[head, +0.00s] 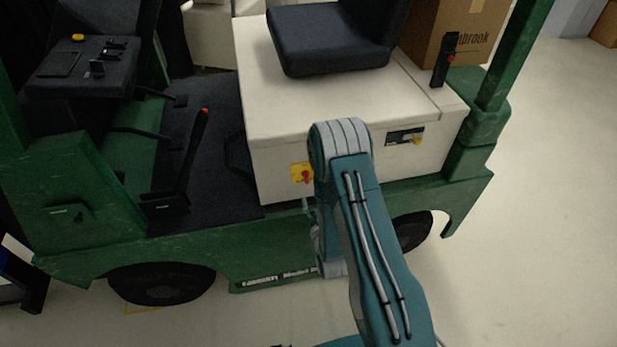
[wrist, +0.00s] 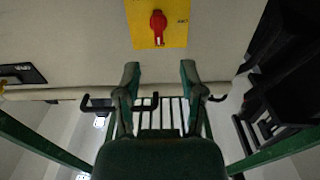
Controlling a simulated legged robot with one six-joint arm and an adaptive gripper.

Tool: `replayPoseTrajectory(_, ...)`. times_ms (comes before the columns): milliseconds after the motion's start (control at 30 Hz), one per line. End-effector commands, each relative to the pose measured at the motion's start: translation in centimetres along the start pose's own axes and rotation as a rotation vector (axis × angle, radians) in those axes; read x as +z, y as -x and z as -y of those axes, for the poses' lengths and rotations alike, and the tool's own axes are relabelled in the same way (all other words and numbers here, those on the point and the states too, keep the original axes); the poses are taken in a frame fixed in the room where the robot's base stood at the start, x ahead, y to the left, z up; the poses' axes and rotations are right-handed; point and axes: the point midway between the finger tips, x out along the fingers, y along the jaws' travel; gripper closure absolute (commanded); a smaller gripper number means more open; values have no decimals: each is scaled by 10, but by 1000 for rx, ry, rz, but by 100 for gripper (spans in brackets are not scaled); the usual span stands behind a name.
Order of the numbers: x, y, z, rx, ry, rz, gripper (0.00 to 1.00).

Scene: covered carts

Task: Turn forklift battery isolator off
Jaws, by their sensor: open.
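The isolator is a red rotary knob (head: 306,177) on a yellow plate (head: 296,169), fixed to the cream side panel of the green forklift (head: 90,180) below the seat. In the wrist view the red knob (wrist: 158,24) sits upright on its yellow plate (wrist: 178,36) at the top centre, with a pale mark at its lower end. My gripper (wrist: 160,70) is open and empty, its two fingers apart just below the plate in the picture. The fingers do not touch the knob. In the head view my arm hides most of the gripper.
A black panel with a yellow part (head: 405,137) is right of the isolator. A red-tipped lever (head: 190,160) stands in the footwell and a black handle (head: 444,62) on the cover. A seat (head: 325,40) and a cardboard box (head: 430,30) are above. Floor at right is clear.

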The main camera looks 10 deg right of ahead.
Motion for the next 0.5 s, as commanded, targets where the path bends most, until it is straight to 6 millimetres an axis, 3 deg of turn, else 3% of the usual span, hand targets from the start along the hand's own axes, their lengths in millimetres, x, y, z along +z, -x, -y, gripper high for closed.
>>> replayPoseTrajectory(300, -1, -60, -4, 1, -5, -3, 49)
replayPoseTrajectory(500, -1, -85, -3, 1, -3, -1, 49)
